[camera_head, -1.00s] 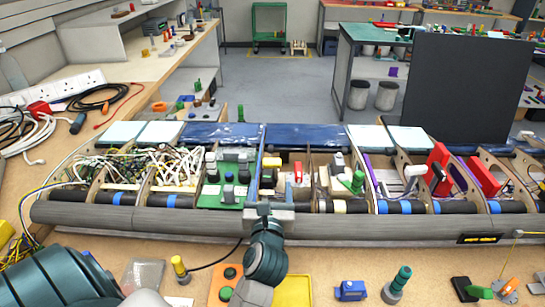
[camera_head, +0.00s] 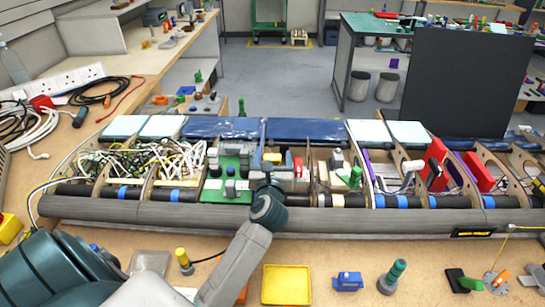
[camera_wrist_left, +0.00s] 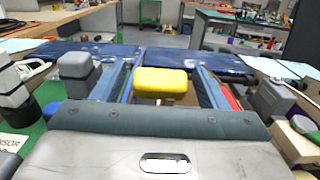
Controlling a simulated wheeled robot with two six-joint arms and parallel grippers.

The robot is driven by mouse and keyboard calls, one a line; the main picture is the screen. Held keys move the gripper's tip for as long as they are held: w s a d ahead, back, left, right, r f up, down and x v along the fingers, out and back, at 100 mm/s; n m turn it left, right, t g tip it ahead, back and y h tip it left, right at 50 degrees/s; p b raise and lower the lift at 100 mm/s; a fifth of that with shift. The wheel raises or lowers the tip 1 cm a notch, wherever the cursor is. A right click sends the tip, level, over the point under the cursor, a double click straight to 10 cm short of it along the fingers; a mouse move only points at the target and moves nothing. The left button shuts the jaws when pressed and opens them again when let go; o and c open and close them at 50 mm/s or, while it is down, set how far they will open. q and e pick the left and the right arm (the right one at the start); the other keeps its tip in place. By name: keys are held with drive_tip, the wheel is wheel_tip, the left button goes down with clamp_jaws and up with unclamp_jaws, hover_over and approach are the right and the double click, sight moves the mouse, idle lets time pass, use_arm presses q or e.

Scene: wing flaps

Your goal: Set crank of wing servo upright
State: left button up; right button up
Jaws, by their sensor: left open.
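My left gripper (camera_head: 268,178) reaches over the front edge of the wing into an open bay near the middle. In the left wrist view its two fingers are spread apart, with a yellow block-shaped top (camera_wrist_left: 161,82) on a pale stem between them. The yellow top also shows just beyond the gripper in the head view (camera_head: 272,157). I cannot tell whether this is the servo's crank or whether a finger touches it. A red part (camera_head: 298,167) stands just right of the gripper. The gripper and wrist hide the lower part of the bay. My right gripper is out of view.
The wing (camera_head: 150,207) lies across the bench, with ribs between its bays. White wiring (camera_head: 170,160) and a green board (camera_head: 226,190) lie left of the gripper. A black panel (camera_head: 465,80) stands behind. A yellow tray (camera_head: 286,285) sits in front.

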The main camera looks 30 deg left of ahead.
use_arm(q)
drive_tip(key=c, duration=1.4)
drive_tip(key=shift+w+r, duration=0.1)
drive_tip(key=shift+r, duration=0.1)
drive_tip(key=shift+w+a+r+p, duration=0.6)
drive_tip(key=shift+w+r+p, duration=0.25)
drive_tip(key=shift+p, duration=0.3)
drive_tip(key=shift+w+a+f, duration=0.2)
drive_tip(key=shift+w+a, duration=0.1)
drive_tip(key=shift+w, duration=0.2)
drive_tip(key=shift+w+a+f, duration=0.15)
drive_tip(key=shift+w+a, duration=0.15)
drive_tip(key=shift+w, duration=0.15)
drive_tip(key=shift+w+f, duration=0.1)
drive_tip(key=o, duration=1.4)
drive_tip(key=shift+f, duration=0.1)
